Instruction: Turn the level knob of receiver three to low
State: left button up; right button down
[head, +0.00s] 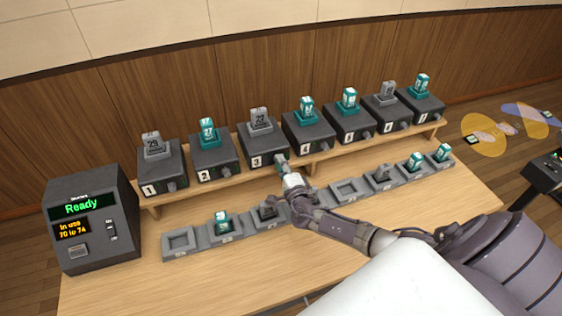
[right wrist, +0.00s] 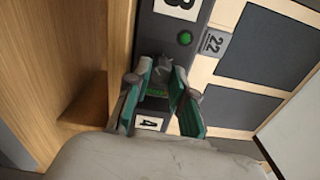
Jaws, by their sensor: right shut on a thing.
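Receiver three (head: 258,155) is a dark box with a white "3" label, on the wooden shelf between receivers 2 and 4. A grey block marked 22 (head: 260,120) stands on top of it. My right gripper (head: 283,168) reaches the right end of its front and is shut on the level knob. In the right wrist view, the grey knob (right wrist: 164,68) lies between the two green-padded fingers, with a round green light (right wrist: 184,38) beside it. The fingers hide part of the knob, and I cannot tell its setting. My left gripper is not in view.
Similar receivers line the shelf on both sides; receiver four (head: 308,135) is close by. A row of grey trays (head: 180,242), some holding blocks, lies in front, beneath my right arm. A console (head: 92,222) reading "Ready" stands at left.

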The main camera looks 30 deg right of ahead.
jog(key=shift+n, duration=0.5)
jog(key=c, duration=1)
grip_release()
jog(key=shift+s, duration=0.1)
jog(key=v, duration=0.7)
jog(key=shift+s, duration=0.4)
jog(key=shift+a, duration=0.15)
